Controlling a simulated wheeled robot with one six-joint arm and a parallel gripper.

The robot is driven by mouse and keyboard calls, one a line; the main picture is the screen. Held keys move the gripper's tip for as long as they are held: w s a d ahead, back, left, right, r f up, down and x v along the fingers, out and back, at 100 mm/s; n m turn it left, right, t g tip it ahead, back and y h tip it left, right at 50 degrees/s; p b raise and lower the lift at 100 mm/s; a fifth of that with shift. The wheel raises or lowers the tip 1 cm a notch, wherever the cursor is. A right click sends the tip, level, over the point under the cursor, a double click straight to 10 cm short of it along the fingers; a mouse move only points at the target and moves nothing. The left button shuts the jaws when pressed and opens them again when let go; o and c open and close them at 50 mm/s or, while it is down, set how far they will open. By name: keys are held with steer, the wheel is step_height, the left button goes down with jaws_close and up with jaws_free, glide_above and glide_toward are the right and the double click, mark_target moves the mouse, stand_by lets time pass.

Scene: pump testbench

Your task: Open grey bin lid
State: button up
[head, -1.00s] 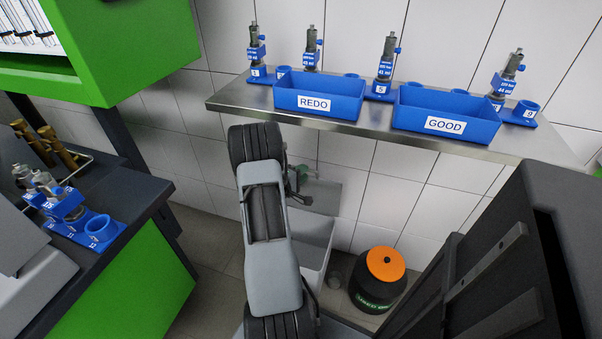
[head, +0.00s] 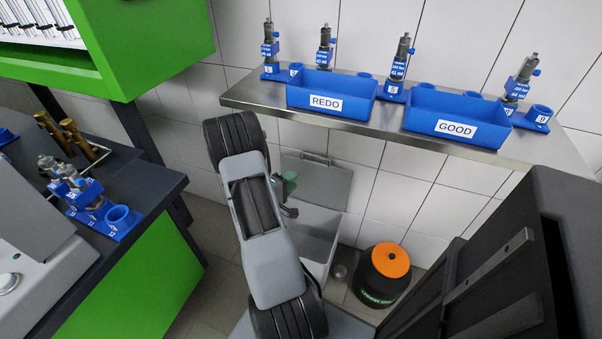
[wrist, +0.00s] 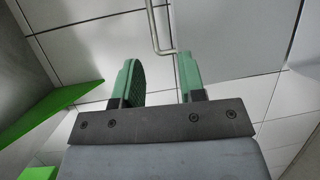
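The grey bin (head: 318,262) stands on the floor against the tiled wall. Its grey lid (head: 325,185) is raised and leans back toward the wall, with the bin's top open below it. A thin bar handle (head: 316,157) is at the lid's top edge. In the wrist view, the lid (wrist: 228,35) is at the upper right and the handle (wrist: 152,25) appears in and beyond the gap between my fingers. My gripper (head: 289,185) is beside the lid's left part. Its green fingers (wrist: 158,82) are apart and hold nothing. My arm hides the bin's left side.
A black bin with an orange top (head: 386,262) stands right of the grey bin. A steel shelf (head: 400,128) above carries the REDO bin (head: 330,92), the GOOD bin (head: 455,115) and several pumps. A dark workbench (head: 140,185) is at the left.

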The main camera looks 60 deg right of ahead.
steer(key=shift+v, duration=1.55)
